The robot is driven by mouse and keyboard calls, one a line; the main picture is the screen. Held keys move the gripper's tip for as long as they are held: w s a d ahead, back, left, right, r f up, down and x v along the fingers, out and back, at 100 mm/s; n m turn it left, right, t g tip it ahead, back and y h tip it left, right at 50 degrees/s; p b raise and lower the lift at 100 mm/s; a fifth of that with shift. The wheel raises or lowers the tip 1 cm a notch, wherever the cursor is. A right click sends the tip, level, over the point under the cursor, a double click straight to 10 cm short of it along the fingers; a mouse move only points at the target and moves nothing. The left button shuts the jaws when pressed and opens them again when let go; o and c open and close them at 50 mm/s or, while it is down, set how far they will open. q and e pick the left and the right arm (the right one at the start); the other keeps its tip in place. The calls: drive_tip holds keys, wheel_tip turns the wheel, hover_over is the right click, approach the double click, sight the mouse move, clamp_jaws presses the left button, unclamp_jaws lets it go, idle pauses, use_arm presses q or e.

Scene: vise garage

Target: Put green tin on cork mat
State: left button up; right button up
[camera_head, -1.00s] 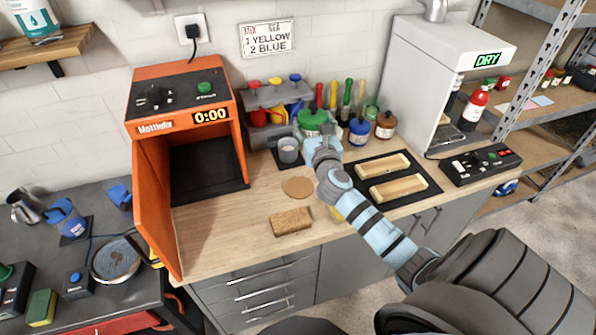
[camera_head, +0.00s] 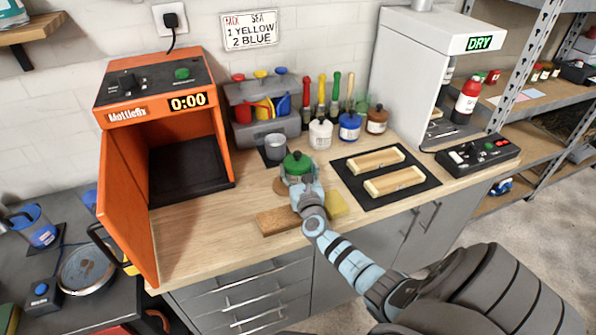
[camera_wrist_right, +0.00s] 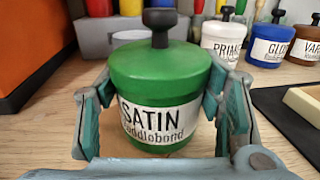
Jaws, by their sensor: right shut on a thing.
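The green tin (camera_head: 297,164), labelled SATIN with a black knob on its lid, is upright in my right gripper (camera_head: 299,181). In the right wrist view the green tin (camera_wrist_right: 160,80) sits between both fingers (camera_wrist_right: 160,110), which are shut on its sides. The round cork mat (camera_head: 279,186) shows at the left edge of the tin, partly hidden by tin and gripper. The tin is over the mat; I cannot tell whether its base touches it. My left gripper is not in view.
A brown block (camera_head: 279,221) and a yellow sponge (camera_head: 337,204) lie close to my right gripper. White (camera_head: 320,133), blue (camera_head: 349,126) and brown tins stand behind. A grey cup (camera_head: 275,147) stands behind left. A black mat (camera_head: 348,187) with wooden pieces is at right.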

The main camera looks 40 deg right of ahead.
drive_tip(key=o, duration=1.2)
drive_tip(key=shift+f, duration=0.1)
drive_tip(key=shift+c, duration=0.2)
drive_tip(key=o, duration=0.4)
drive_tip(key=shift+r, duration=0.3)
drive_tip(key=shift+s+a, duration=0.2)
drive_tip(key=shift+s, duration=0.1)
drive_tip(key=p+v, duration=0.1)
drive_tip(key=v, duration=0.9)
drive_tip(key=shift+s+p, duration=0.15)
drive_tip(key=shift+p, duration=0.25)
drive_tip(key=shift+s+a, duration=0.25)
drive_tip(key=shift+s, duration=0.25)
